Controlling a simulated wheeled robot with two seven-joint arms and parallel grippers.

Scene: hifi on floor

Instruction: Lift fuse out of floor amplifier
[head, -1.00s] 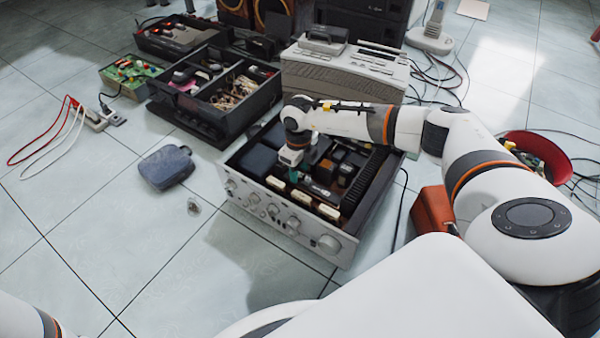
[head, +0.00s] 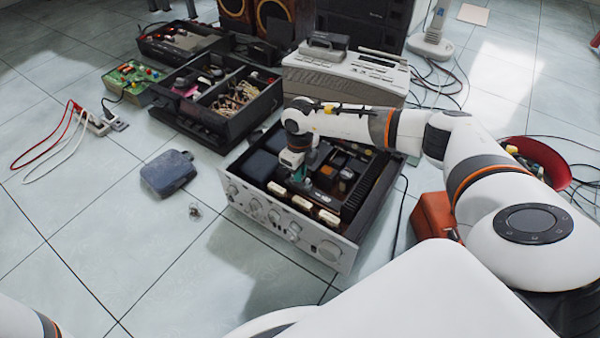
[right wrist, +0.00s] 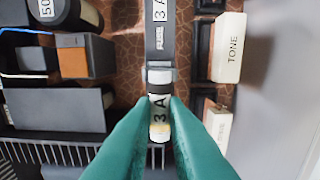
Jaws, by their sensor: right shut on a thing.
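The floor amplifier (head: 275,217) lies open-topped on the tiles, its silver front panel with knobs facing me. My right gripper (head: 297,181) reaches down into it near the front panel. The far end of the fuse is at a metal clip (right wrist: 160,75), in line with a dark strip labelled "3 A". I cannot tell whether the fuse is still seated. The fuse is too small to make out in the head view. My left gripper is out of view.
Inside the amplifier, dark blocks stand left of the fuse, and a pale "TONE" block (right wrist: 229,47) stands right. A black parts box (head: 222,105) and a grey device (head: 345,78) stand behind. A blue-grey case (head: 168,173) lies left. Floor in front is clear.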

